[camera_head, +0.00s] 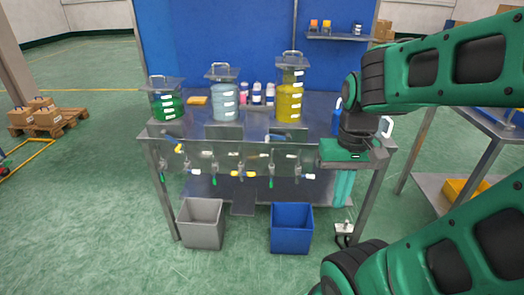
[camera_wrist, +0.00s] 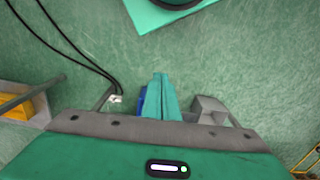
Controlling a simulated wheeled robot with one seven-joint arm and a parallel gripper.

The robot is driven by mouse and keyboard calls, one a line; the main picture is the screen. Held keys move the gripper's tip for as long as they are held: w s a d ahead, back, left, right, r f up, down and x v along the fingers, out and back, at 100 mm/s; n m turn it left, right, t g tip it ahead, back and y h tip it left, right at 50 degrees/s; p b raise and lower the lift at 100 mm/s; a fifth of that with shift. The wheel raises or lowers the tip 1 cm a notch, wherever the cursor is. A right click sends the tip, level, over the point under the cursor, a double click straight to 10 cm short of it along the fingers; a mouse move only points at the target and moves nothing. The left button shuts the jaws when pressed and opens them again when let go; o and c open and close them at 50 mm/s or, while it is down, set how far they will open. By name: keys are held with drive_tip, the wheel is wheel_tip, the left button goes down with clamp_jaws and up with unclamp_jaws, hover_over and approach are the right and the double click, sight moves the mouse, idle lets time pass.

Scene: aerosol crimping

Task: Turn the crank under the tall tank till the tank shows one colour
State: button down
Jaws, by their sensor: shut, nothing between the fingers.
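The tall tank (camera_head: 289,98) stands at the right of the row on the bench; it looks yellow below and darker, see-through olive above. Its white side marks are too small to read. Below the bench front, roughly under it, hang small cranks or taps, one with a pale grip (camera_head: 308,176) and one with a green grip (camera_head: 271,183); I cannot tell which is its crank. My gripper (camera_head: 342,203) is right of these, pointing down, apart from them. Its teal fingers are shut and empty, also seen in the wrist view (camera_wrist: 160,80).
A green tank (camera_head: 166,105) and a pale blue tank (camera_head: 224,105) stand further left, with more grips below, one yellow (camera_head: 243,174). A grey bin (camera_head: 201,223) and a blue bin (camera_head: 291,228) stand on the floor before the bench. A side table (camera_head: 450,188) is at right.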

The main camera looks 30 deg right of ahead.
drive_tip(key=w+d+f+n+g+h, duration=0.1)
drive_tip(key=w+d+f+n+h, duration=0.5)
drive_tip(key=w+f, duration=0.25)
drive_tip(key=w+d+f+n+g+h, duration=0.1)
drive_tip(key=w+d+f+n+h, duration=0.2)
drive_tip(key=w+d+f+h, duration=0.55)
drive_tip(key=w+a+f+n+t+y, duration=0.1)
drive_tip(key=w+a+f+n+t, duration=0.1)
drive_tip(key=w+a+n+t, duration=0.75)
drive_tip(key=w+a+f+n+t, duration=0.2)
drive_tip(key=w+a+n+t, duration=0.4)
drive_tip(key=w+n+t, duration=0.45)
drive_tip(key=w+d+r+n+g, duration=0.1)
drive_tip(key=w+d+r, duration=0.4)
drive_tip(key=w+d, duration=0.2)
drive_tip(key=shift+w+d+r+g, duration=0.25)
drive_tip(key=shift+d+r+g, duration=0.05)
drive_tip(key=shift+g, duration=0.1)
